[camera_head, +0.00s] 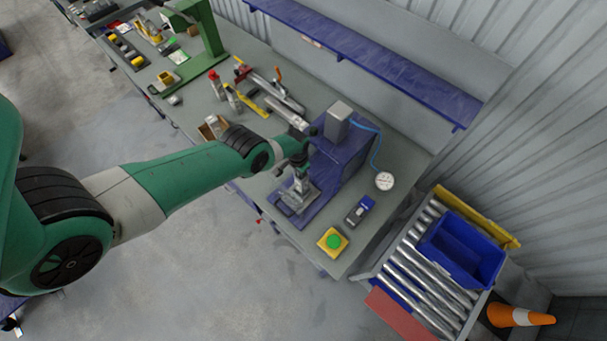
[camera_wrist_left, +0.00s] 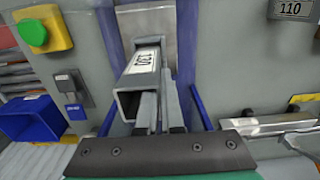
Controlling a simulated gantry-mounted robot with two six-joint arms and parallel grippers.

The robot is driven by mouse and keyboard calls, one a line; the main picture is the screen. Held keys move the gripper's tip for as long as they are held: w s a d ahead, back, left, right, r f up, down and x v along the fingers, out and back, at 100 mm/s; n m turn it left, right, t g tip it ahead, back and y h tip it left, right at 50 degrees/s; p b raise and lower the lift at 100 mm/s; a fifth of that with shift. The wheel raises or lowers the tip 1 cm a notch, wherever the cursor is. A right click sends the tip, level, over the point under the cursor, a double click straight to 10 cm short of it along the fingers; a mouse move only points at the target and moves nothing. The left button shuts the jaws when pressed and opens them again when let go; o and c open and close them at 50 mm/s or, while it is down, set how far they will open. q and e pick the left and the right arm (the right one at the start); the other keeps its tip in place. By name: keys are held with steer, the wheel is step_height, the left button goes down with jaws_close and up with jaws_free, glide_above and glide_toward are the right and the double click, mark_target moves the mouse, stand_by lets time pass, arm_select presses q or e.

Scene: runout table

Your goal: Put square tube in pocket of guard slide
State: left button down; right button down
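The square tube (camera_wrist_left: 142,62) is a grey, hollow bar with a white number label, at the centre of the left wrist view. Its open end faces the camera. My left gripper (camera_wrist_left: 160,95) comes in from below; its two grey fingers are at the tube's right side, one overlapping it. Whether they clamp it is unclear. In the head view, my left gripper (camera_head: 300,174) points down over a grey and blue fixture (camera_head: 282,211), which appears to be the guard slide. The pocket is hidden behind the tube and gripper. My right gripper is not in view.
A blue machine (camera_head: 345,155) stands close behind the gripper. A roller conveyor with a blue bin (camera_head: 462,250) is at right. Tools lie farther left.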

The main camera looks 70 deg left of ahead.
arm_select(q)
step_height(320, 180, down, 4)
steer(key=b, duration=0.3)
steer(key=shift+d+f, duration=0.1)
steer(key=shift+f, duration=0.05)
steer(key=shift+f, duration=0.15)
steer(key=c, duration=1.1)
jaws_free()
